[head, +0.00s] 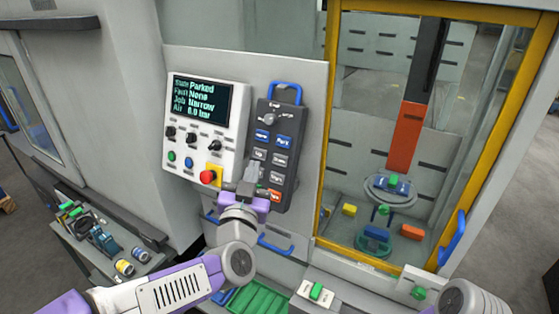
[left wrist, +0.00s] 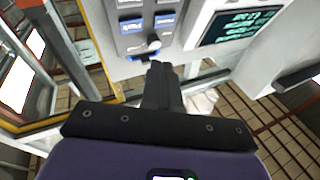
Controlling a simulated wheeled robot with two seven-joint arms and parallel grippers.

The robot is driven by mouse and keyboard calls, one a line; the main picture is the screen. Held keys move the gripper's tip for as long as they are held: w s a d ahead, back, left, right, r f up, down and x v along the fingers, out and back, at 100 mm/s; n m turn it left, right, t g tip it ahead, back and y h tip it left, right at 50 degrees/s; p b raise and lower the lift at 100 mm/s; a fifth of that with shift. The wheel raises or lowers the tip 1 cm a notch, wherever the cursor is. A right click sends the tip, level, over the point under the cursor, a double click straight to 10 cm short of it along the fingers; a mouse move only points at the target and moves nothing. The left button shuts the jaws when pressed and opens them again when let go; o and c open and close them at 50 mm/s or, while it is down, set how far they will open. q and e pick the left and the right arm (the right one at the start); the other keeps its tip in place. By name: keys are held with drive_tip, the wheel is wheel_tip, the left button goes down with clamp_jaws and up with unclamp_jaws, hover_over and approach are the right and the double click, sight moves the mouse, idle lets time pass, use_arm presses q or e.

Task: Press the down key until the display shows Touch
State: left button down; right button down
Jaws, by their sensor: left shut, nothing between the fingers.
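The display (head: 201,98) on the white panel reads Parked, None, Narrow and 0.0 bar on its lines; it also shows at an angle in the left wrist view (left wrist: 238,26). The dark grey key pendant (head: 292,121) hangs right of it, with blue keys on top, grey keys below and an orange key at the bottom. The small grey key labels are hard to read, so I cannot tell the down key for sure. My left gripper (head: 251,170) is shut and empty, in front of the pendant's lower left, covering part of it. Contact with a key cannot be told. My right gripper is out of view.
A red stop button (head: 207,177) on a yellow plate sits close left of my left gripper. Black knobs are above it. A yellow-framed window (head: 325,130) stands right, with a gantry arm behind it. A cart (head: 75,252) with tools stands lower left.

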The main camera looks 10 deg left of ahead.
sight(280, 160)
use_arm(q)
drive_tip(key=shift+w+d+f+b, duration=0.1)
drive_tip(key=shift+w+d+f, duration=0.4)
drive_tip(key=shift+w, duration=0.8)
drive_tip(key=shift+w+d+f+b, duration=0.15)
drive_tip(key=shift+w+d+f, duration=0.35)
drive_tip(key=shift+w, duration=0.75)
drive_tip(key=shift+w+d+f+b, duration=0.1)
drive_tip(key=shift+w+d+f, duration=0.35)
drive_tip(key=shift+w, duration=0.85)
drive_tip(key=shift+f, duration=0.1)
drive_tip(key=shift+w+d+f, duration=0.1)
drive_tip(key=shift+w, duration=0.3)
drive_tip(key=shift+w+d+f, duration=0.1)
drive_tip(key=shift+w, duration=0.2)
drive_tip(key=shift+s, duration=0.15)
drive_tip(key=shift+s+a+r+b, duration=0.25)
drive_tip(key=shift+s+b, duration=0.1)
drive_tip(key=shift+s, duration=0.2)
